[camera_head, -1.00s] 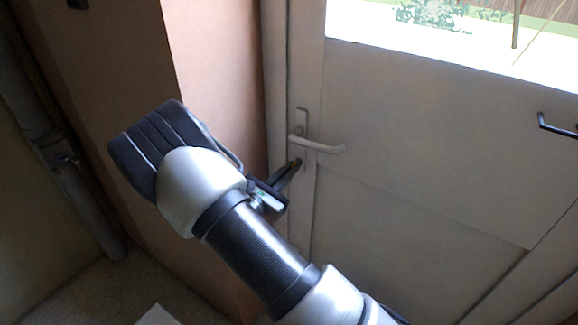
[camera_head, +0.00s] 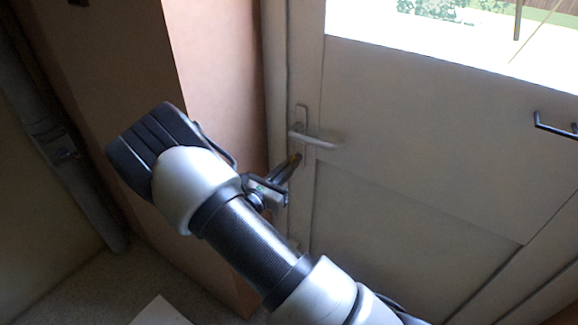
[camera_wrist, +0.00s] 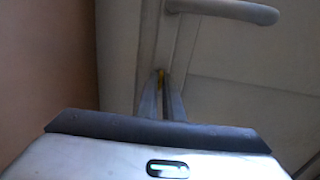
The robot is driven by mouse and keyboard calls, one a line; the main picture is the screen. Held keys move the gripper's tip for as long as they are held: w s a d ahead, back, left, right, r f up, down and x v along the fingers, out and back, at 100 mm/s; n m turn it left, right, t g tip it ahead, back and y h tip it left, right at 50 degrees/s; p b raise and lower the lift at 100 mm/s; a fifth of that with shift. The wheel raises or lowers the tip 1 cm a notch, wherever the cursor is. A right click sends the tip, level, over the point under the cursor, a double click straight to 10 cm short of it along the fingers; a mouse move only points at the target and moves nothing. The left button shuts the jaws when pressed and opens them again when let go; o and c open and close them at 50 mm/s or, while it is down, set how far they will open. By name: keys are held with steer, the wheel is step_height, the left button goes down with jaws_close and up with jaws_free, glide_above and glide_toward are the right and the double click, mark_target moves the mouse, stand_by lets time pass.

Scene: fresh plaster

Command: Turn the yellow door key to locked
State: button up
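The yellow door key (camera_wrist: 161,77) shows as a small yellow patch in the wrist view, between my fingertips at the door's lock. Most of it is hidden by the fingers, so I cannot tell its turn angle. My gripper (camera_head: 295,160) reaches the lock below the door handle in the head view. In the wrist view my gripper (camera_wrist: 161,88) has its two fingers close together at the tips, one on each side of the key, and looks shut on it.
The pale door handle (camera_head: 318,141) sits just above the key and points right. The door (camera_head: 420,130) looks closed in its frame. A brown wall (camera_head: 215,75) stands close on the left. A black handle (camera_head: 553,126) is at the far right.

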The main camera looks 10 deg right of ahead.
steer(key=o, duration=0.3)
steer(key=shift+o, duration=0.2)
steer(key=shift+s+a, duration=0.1)
steer(key=v, duration=1.7)
steer(key=shift+s+a+r, duration=0.1)
